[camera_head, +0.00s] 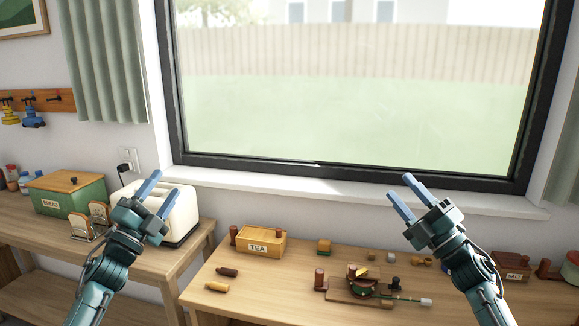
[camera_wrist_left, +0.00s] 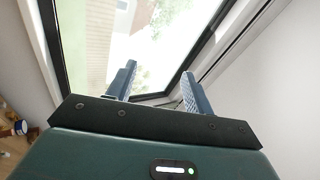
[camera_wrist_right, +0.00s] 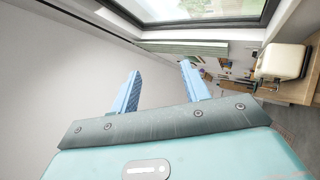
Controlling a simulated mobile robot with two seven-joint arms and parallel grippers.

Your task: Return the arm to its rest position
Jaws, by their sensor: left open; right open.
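My left gripper (camera_head: 157,191) is raised in front of the white toaster at the left, its two blue fingers apart with nothing between them. In the left wrist view its fingers (camera_wrist_left: 156,90) are spread against the window. My right gripper (camera_head: 401,192) is raised in front of the window sill at the right, also open and empty. In the right wrist view its fingers (camera_wrist_right: 160,88) are spread with only wall and distant things behind them. Neither gripper touches anything that I can see.
A white toaster (camera_head: 180,217), a green bread box (camera_head: 67,199) and bread slices (camera_head: 99,213) stand on the left table. The right table (camera_head: 262,277) holds a tea box (camera_head: 260,241), a wooden board (camera_head: 345,291) with small items, and loose pieces. A large window (camera_head: 350,90) is behind.

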